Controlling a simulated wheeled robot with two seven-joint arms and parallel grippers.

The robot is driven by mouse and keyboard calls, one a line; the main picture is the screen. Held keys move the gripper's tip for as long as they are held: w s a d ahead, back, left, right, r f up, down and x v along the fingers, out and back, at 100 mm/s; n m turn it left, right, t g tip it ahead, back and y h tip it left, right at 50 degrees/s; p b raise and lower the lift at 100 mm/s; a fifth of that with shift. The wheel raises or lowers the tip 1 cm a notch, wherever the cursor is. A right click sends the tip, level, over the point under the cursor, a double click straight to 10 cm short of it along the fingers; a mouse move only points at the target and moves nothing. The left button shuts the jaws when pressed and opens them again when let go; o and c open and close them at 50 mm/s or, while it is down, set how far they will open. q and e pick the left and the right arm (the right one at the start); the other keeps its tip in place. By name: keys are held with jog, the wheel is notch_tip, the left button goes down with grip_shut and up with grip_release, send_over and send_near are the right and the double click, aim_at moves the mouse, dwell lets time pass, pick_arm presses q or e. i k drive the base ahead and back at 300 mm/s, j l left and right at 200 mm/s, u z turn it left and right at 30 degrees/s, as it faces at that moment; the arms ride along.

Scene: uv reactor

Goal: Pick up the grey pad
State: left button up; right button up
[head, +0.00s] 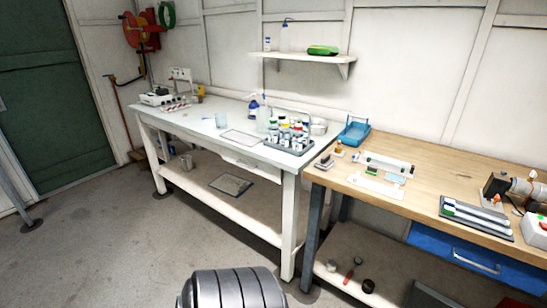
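I cannot tell for sure which thing is the grey pad. A flat grey rectangular piece (231,185) lies on the lower shelf of the white bench. A paler flat rectangle with a dark edge (241,137) lies on the white bench top, left of a rack of bottles. A small grey block-like item (324,163) sits near the left end of the wooden bench. Neither of my grippers is in view; only a ribbed grey part of my own body shows at the bottom.
Open floor (110,250) lies at left.

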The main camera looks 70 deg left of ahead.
aim_at(326, 162)
jog(key=u, duration=1.9)
